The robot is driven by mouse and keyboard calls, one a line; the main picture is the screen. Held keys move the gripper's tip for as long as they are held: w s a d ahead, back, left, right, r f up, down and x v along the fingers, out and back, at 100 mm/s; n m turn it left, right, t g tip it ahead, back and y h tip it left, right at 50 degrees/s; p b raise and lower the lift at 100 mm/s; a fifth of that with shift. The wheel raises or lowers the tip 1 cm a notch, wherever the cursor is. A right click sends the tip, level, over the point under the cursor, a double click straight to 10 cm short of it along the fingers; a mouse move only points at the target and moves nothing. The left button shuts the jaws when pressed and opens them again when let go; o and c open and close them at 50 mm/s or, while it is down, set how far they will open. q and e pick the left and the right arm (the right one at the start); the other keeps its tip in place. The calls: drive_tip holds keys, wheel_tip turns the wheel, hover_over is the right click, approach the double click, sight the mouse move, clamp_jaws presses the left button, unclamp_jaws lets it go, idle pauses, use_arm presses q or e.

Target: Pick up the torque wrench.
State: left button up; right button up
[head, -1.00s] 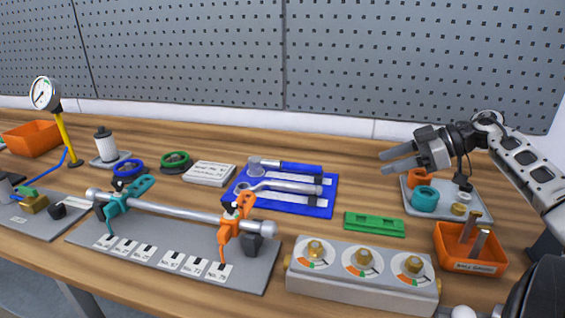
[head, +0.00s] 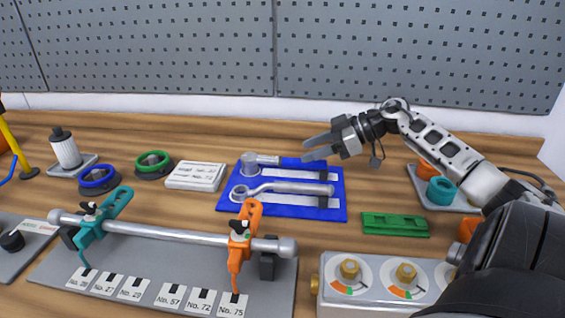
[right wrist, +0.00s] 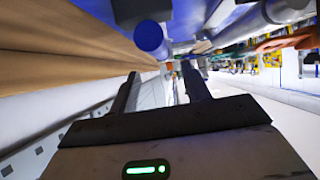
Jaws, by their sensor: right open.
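A blue mat (head: 228,205) lies on the bench with two tools on it. The rear tool (head: 300,163) has a silver head at the left and a blue handle at the right. The front tool (head: 290,188) is an all-silver wrench with a round head. I cannot tell for certain which is the torque wrench. My right gripper (head: 305,149) is open and empty, fingers pointing left, above the blue handle's right end. In the right wrist view a round blue handle end (right wrist: 150,36) shows just beyond the fingertips (right wrist: 162,75). My left gripper is out of view.
A green block (head: 395,224) lies right of the mat. A grey rack holds a silver bar (head: 165,234) with teal and orange clamps in front. A gauge box (head: 375,280) stands front right. A pegboard wall stands behind.

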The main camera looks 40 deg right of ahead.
sight(292, 159)
drive_tip(key=shift+x, duration=3.1)
drive_tip(key=shift+s+f, duration=0.1)
drive_tip(key=shift+s, duration=0.1)
clamp_jaws()
